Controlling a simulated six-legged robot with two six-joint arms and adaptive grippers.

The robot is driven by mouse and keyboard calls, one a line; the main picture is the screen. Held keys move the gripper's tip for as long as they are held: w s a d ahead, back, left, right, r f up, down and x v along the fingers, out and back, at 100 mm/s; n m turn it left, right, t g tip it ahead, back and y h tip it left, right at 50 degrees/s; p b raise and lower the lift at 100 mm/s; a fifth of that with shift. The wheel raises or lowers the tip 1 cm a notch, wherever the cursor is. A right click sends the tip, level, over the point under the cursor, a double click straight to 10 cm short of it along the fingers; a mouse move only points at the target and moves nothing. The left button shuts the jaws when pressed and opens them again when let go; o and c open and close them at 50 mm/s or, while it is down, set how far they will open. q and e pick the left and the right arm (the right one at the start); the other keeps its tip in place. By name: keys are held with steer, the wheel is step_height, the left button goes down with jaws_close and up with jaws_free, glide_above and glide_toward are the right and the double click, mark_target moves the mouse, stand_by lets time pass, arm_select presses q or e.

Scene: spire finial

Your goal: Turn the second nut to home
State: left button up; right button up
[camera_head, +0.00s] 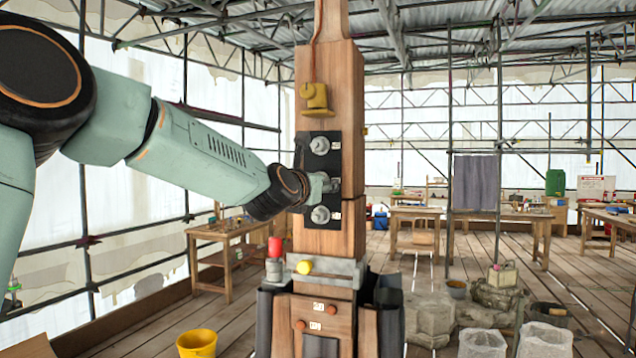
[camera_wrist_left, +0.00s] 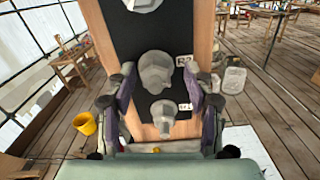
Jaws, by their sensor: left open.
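A black plate (camera_head: 308,228) is fixed on the upright wooden post (camera_head: 340,90) and carries grey nuts in a column. The top nut (camera_head: 320,145) and the bottom nut (camera_head: 320,214) show clearly in the head view. The middle nut (camera_wrist_left: 157,72), beside a label that seems to read R2, is largely covered by my left gripper (camera_head: 322,186) there. In the wrist view my left gripper (camera_wrist_left: 161,80) is open, one finger on each side of the middle nut. A gap shows on the right; whether the left finger touches is unclear. The bottom nut (camera_wrist_left: 163,118) shows between the fingers.
A yellow fitting (camera_head: 315,99) sits on the post above the plate. A grey collar (camera_head: 342,270) with a red-topped part (camera_head: 274,247) and a yellow knob (camera_head: 304,267) is below. A yellow bucket (camera_head: 197,343) stands on the floor at the left. Workbenches stand behind.

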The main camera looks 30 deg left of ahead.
arm_select(q)
steer(key=shift+w+a+f, duration=0.15)
steer(key=shift+w+a, duration=0.05)
steer(key=shift+s+a, duration=0.2)
steer(key=shift+a, duration=0.05)
steer(key=shift+c, duration=0.2)
steer(key=shift+s, duration=0.15)
steer(key=shift+c, duration=0.7)
steer(key=shift+d, duration=0.3)
steer(key=c, duration=0.3)
jaws_close()
